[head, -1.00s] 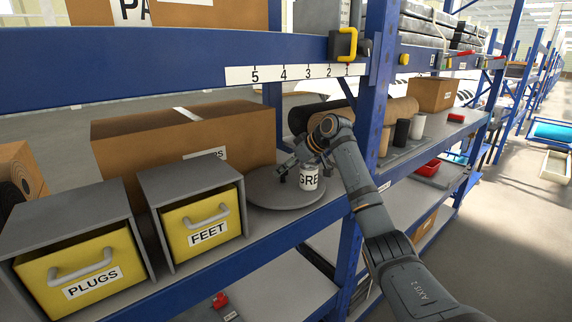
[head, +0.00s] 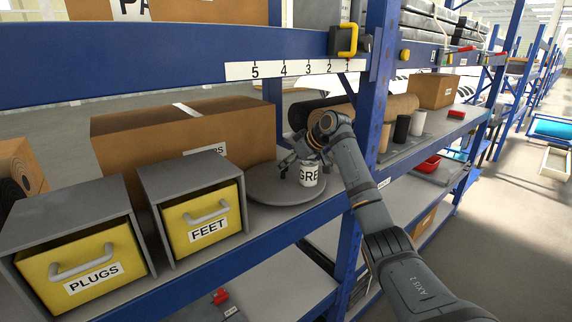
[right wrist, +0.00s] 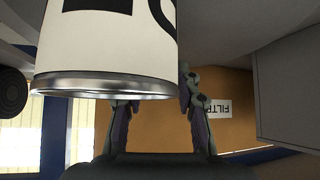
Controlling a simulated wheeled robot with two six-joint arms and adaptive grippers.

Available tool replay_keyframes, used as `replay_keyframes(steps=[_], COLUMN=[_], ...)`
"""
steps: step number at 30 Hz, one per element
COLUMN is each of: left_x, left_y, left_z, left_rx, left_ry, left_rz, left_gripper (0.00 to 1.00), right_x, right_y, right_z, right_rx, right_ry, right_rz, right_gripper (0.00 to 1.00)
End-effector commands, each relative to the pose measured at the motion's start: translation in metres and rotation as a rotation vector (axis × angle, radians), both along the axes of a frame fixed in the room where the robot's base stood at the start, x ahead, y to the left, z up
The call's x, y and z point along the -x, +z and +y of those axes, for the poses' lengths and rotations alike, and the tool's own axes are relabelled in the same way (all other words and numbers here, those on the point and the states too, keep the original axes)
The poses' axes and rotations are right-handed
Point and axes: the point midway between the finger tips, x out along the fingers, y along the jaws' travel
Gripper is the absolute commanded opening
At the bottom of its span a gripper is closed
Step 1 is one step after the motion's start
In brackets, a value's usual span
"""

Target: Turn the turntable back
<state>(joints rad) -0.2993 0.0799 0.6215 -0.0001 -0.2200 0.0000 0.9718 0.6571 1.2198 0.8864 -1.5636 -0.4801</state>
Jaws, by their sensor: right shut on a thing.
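The grey round turntable (head: 262,188) lies on the shelf just right of the FEET drawer. My right gripper (head: 291,166) reaches in from the right and is shut on the can. In the right wrist view the can (right wrist: 110,45) fills the upper left, with the fingers (right wrist: 155,110) on either side of it. I cannot tell whether the can's base touches the turntable. My left gripper is not in view.
The PLUGS drawer (head: 85,265) and FEET drawer (head: 205,222) stand at the left. A long cardboard box (head: 170,150) is behind the turntable. A blue upright (head: 372,110) stands close to my right arm. A ruled strip (head: 290,69) runs along the beam above.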

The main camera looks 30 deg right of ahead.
Motion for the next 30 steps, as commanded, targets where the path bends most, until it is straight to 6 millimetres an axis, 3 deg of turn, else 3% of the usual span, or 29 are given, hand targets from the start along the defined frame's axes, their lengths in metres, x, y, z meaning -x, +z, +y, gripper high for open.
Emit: replay_keyframes(steps=[11,30], left_x=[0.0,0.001], left_y=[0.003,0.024], left_z=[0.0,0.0], left_rx=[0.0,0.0], left_ry=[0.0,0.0], left_rz=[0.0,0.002], left_gripper=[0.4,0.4], right_x=[0.0,0.001], right_y=[0.001,0.003], right_z=[0.001,0.005], right_rx=[0.002,0.001], right_ry=[-0.084,-0.389], right_rz=[0.0,0.0], right_gripper=[0.0,0.0])
